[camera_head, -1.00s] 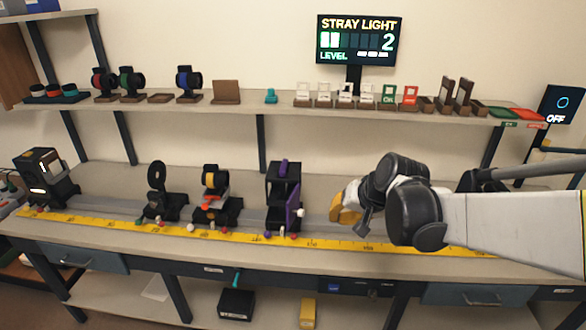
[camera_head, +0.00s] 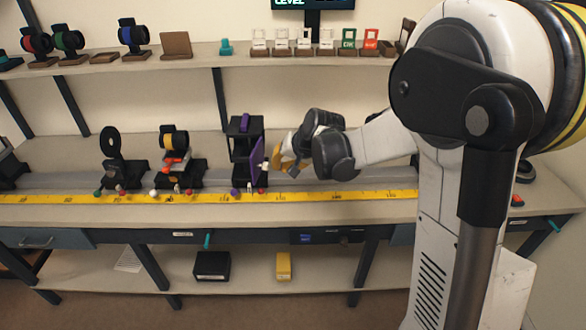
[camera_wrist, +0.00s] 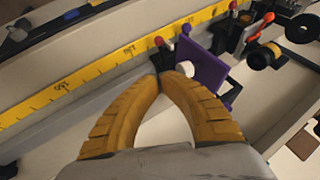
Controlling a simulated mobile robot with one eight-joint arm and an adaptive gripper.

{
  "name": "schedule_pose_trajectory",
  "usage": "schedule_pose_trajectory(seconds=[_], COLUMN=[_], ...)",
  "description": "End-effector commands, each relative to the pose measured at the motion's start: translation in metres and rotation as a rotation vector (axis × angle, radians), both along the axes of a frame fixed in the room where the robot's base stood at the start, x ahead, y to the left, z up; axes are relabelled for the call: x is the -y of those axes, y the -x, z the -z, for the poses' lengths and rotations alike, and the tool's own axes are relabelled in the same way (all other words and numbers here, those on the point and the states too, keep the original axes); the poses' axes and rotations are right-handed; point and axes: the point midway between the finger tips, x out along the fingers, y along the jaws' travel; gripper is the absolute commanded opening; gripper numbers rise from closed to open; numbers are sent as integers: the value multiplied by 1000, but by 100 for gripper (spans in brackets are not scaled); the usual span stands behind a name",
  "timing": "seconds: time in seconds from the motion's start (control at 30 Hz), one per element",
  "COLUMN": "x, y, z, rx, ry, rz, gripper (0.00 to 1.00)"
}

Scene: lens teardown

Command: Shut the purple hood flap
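The black hood (camera_head: 240,150) stands on the bench rail, with a purple block on top. Its purple flap (camera_head: 257,160) stands out at an angle on the right side, open. The flap also shows in the wrist view (camera_wrist: 206,76), with a white knob (camera_wrist: 185,69) near its edge. My gripper (camera_head: 274,164) is just right of the flap. In the wrist view its yellow fingers (camera_wrist: 164,78) meet at the tips, with nothing visible between them. The tips are close to the white knob and flap; I cannot tell whether they touch.
A yellow ruler (camera_head: 330,196) runs along the bench front. Left of the hood stand a holder with a yellow ring (camera_head: 174,140) and a black ring holder (camera_head: 110,143). Small coloured knobs sit along the rail front. The bench right of the hood is mostly clear.

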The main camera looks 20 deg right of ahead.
Motion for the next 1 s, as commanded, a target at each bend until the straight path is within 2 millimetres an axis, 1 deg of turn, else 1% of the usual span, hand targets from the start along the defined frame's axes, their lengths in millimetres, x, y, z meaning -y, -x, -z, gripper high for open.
schedule_pose_trajectory(seconds=[0.03,0.2,0.57,1.0], x=[-5,-11,-12,-21], y=[-3,-7,-7,-6], z=[1,0,-1,-1], rx=[0,1,1,1], ry=[1,0,0,0], rz=[-1,0,3,71], gripper=[0,0,0,0])
